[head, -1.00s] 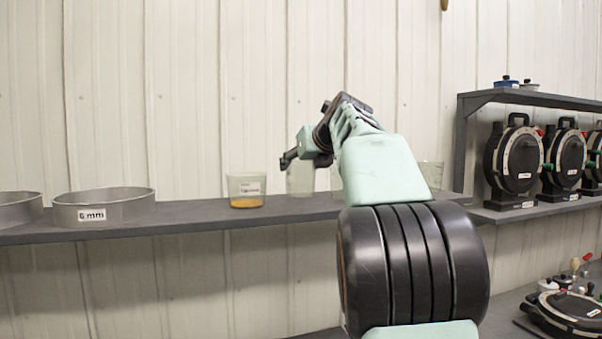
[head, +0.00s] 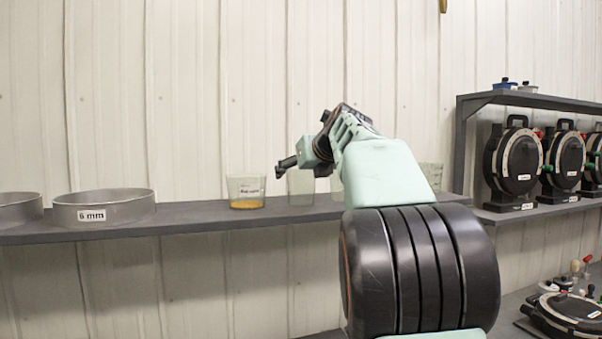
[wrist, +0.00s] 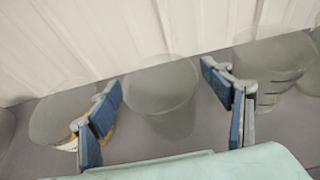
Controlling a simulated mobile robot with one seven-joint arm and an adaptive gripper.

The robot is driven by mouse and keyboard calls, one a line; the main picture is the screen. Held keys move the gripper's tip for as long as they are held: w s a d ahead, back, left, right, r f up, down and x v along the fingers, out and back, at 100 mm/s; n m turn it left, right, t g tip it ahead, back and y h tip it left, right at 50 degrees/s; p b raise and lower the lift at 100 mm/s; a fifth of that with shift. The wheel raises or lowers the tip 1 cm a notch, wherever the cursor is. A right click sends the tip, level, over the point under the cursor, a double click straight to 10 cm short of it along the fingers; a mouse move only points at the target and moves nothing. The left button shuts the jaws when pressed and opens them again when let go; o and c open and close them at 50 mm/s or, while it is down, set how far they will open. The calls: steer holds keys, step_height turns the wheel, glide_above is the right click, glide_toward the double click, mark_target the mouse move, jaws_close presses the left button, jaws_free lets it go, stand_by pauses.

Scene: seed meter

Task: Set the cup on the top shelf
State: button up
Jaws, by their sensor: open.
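Clear cups stand on the long grey shelf (head: 200,213). One cup (head: 246,192) has a printed label and a yellow layer at its bottom. A plain, empty-looking clear cup (head: 301,188) stands right of it, partly behind my arm. In the wrist view this plain cup (wrist: 162,98) is upright between the spread blue fingers of my gripper (wrist: 160,80), which is open; whether they touch it I cannot tell. The yellow-bottomed cup (wrist: 60,112) is partly behind the left finger. A marked cup (wrist: 272,72) is by the right finger. My gripper (head: 282,171) shows side-on in the head view.
Sieve pans, one labelled 6 mm (head: 103,210), stand on the shelf at left. At right, a rack's upper board (head: 560,102) carries small blue and white pots (head: 510,84); black round devices (head: 518,162) stand below. The ribbed wall is close behind the cups.

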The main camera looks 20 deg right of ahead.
steer(key=b+v, duration=0.1)
steer(key=v, duration=1.1)
steer(key=shift+b, duration=0.4)
steer(key=shift+r, duration=0.15)
